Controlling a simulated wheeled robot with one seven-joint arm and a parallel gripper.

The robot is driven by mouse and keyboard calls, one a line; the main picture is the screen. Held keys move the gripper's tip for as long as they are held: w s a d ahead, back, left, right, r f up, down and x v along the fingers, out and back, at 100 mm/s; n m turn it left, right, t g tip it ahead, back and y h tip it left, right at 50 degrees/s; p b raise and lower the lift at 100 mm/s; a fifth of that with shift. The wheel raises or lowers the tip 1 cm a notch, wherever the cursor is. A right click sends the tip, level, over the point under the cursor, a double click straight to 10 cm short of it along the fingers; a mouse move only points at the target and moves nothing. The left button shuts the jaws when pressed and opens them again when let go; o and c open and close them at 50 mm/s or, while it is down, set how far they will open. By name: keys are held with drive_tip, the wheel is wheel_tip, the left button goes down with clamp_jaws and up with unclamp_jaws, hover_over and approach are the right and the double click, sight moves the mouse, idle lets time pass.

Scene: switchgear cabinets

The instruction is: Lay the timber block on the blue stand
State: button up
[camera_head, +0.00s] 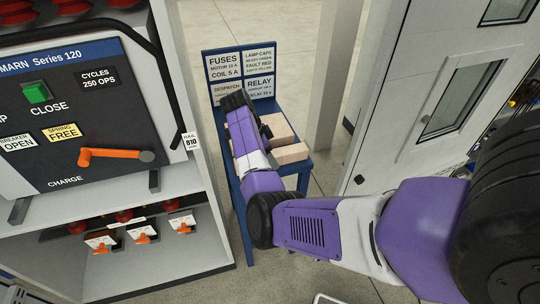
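The blue stand (236,192) is in the middle of the head view, with a board of white labels at its back. Pale timber-coloured pieces show at its top: one (277,129) farther back and one (290,153) nearer its right front corner. I cannot tell whether these are separate blocks or whether they rest on the stand. My purple arm reaches in from the right and bends up over the stand. My gripper (264,131) is at the arm's far end, beside the timber, mostly hidden by the wrist. Its fingers and any contact with the timber cannot be made out.
A switchgear cabinet (70,120) with a green button and an orange handle (115,154) stands close on the left. A pale cabinet (405,95) with a window stands on the right. Open floor (320,30) lies behind the stand.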

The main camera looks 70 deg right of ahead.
drive_tip(key=shift+r, duration=0.1)
drive_tip(key=b+v, duration=0.1)
drive_tip(key=v, duration=1.1)
